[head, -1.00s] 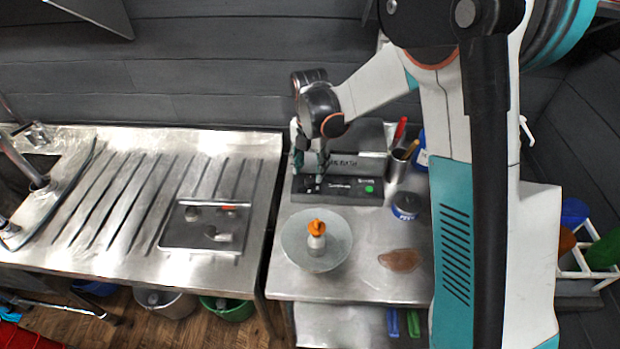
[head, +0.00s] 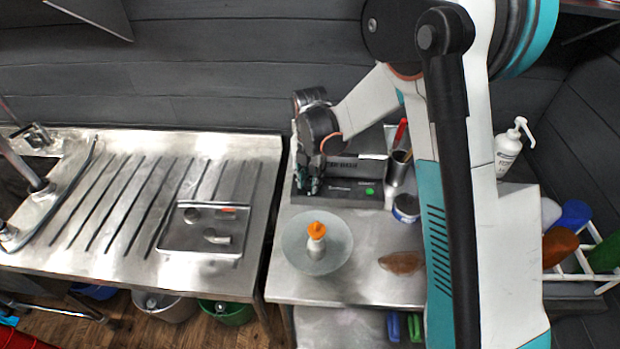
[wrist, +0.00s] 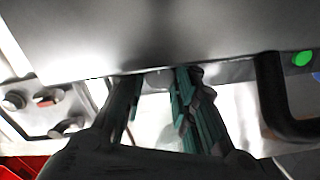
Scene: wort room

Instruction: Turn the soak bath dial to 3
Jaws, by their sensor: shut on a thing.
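The soak bath (head: 345,168) is a grey box with partly readable lettering, standing at the back of the right-hand steel table. Its low dark front panel (head: 345,196) carries a green button (head: 370,191), which also shows in the wrist view (wrist: 302,58). My gripper (head: 308,188) is at the left end of this panel, its fingers pointing down. In the wrist view my gripper's fingers (wrist: 158,92) are on either side of a small grey piece, the dial (wrist: 158,79), and shut on it. The fingers hide the dial in the head view, and I cannot read its setting.
A round plate (head: 296,255) with an orange-topped piece (head: 316,231) stands in front of the bath. A steel sink drainer (head: 130,205) lies left, across a gap.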

